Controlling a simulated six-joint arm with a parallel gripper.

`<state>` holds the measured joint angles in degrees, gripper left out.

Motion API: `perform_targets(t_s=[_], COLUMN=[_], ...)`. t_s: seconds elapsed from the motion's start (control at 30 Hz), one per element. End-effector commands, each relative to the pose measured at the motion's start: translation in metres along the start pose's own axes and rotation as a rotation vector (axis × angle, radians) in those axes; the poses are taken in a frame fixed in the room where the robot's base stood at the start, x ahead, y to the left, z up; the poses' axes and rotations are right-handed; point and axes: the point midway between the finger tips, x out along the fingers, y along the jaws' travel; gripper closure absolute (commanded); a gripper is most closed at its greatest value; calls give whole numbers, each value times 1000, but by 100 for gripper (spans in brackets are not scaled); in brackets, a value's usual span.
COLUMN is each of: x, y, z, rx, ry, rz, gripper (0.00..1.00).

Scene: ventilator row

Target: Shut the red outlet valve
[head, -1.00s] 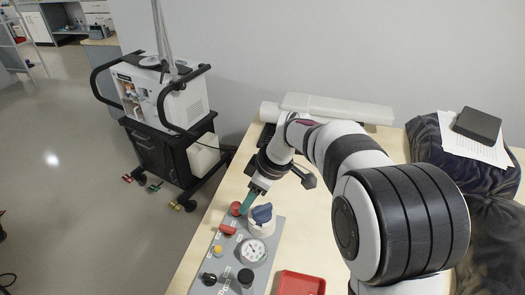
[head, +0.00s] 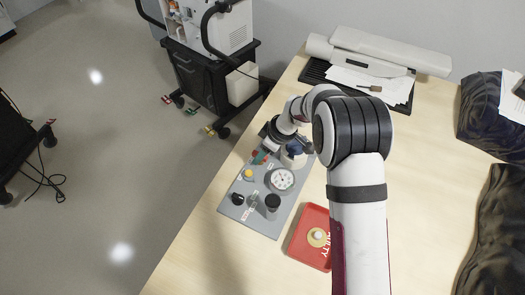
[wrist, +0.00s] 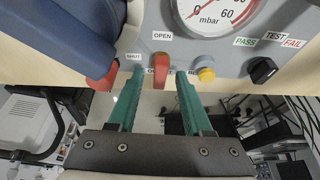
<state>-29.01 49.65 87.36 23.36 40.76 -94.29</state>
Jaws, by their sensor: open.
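The red valve handle (wrist: 160,70) is a short lever on the grey panel. In the wrist view its long side lies in line with the OPEN label (wrist: 162,36), and the SHUT label (wrist: 133,57) is to its left. My gripper (wrist: 159,76) is open, with one teal finger on each side of the handle. I cannot tell whether either finger touches it. In the head view my gripper (head: 263,156) is low over the far left part of the panel, and the red handle is mostly hidden there.
A blue handle (wrist: 90,35) stands close on the left in the wrist view, with a red knob (wrist: 104,80) beside it. The panel (head: 240,213) also bears a gauge (head: 282,179), a yellow button (head: 248,174) and black knobs. A red tray (head: 297,247) lies to the right.

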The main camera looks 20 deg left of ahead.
Motion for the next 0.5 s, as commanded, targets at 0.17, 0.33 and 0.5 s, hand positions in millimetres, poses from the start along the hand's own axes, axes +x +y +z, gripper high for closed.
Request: perform_targets(t_s=[0.17,0.33,0.5], x=[0,0,-1], y=[0,0,0], z=[0,0,0], rx=[0,0,1], ry=[0,0,0], rz=[0,0,0], gripper=[70,100,100])
